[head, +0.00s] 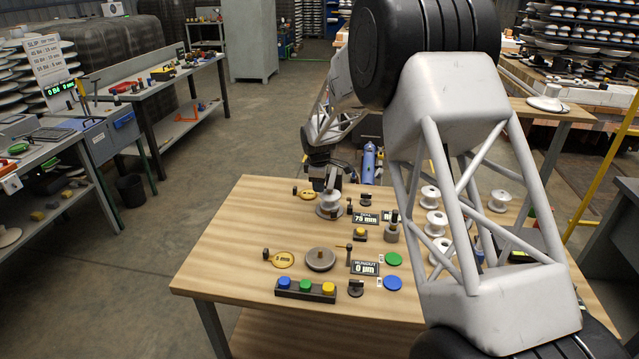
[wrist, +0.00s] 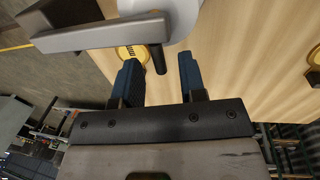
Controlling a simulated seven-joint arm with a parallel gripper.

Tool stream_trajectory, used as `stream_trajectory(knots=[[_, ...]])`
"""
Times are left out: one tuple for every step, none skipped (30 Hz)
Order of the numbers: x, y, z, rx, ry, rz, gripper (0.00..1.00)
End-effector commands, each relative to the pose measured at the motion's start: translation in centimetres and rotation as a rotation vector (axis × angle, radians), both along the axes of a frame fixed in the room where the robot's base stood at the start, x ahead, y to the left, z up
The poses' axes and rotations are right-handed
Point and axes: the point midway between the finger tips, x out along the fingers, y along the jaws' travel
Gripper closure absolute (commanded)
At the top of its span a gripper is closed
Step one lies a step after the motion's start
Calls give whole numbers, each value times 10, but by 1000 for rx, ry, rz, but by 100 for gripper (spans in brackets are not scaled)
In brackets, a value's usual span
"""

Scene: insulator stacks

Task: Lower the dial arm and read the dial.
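In the wrist view a grey metal arm (wrist: 100,35) crosses the top, with a short dark peg (wrist: 158,60) hanging from its right end. My gripper (wrist: 158,68) is open, with one blue finger on each side of the peg; whether either touches it I cannot tell. Part of a white insulator (wrist: 182,14) shows behind the arm. In the head view my gripper (head: 327,185) is at the table's far left, just above the white insulator (head: 329,207). Nearer, a display (head: 364,268) marked RUNOUT reads 0 µm. My wrist hides part of the far station.
On the wooden table (head: 230,230) stand a grey round turntable (head: 320,260), a three-button bar (head: 305,289), a 75 mm display (head: 366,217), green (head: 392,259) and blue (head: 392,283) discs. Several white insulators (head: 430,197) stand at right, partly behind my arm. The table's left side is clear.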

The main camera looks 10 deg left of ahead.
Motion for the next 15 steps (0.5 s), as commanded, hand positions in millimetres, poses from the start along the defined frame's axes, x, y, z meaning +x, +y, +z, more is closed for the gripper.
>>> stream_trajectory(knots=[[0, 0, 0, 0, 0, 0, 62], [0, 0, 0, 0, 0, 0, 62], [0, 0, 0, 0, 0, 0, 62], [0, 0, 0, 0, 0, 0, 62], [0, 0, 0, 0, 0, 0, 62], [0, 0, 0, 0, 0, 0, 62], [0, 0, 0, 0, 0, 0, 62], [0, 0, 0, 0, 0, 0, 63], [0, 0, 0, 0, 0, 0, 70], [0, 0, 0, 0, 0, 0, 74], [0, 0, 0, 0, 0, 0, 79], [0, 0, 0, 0, 0, 0, 85], [0, 0, 0, 0, 0, 0, 90], [0, 0, 0, 0, 0, 0, 94], [0, 0, 0, 0, 0, 0, 100]])
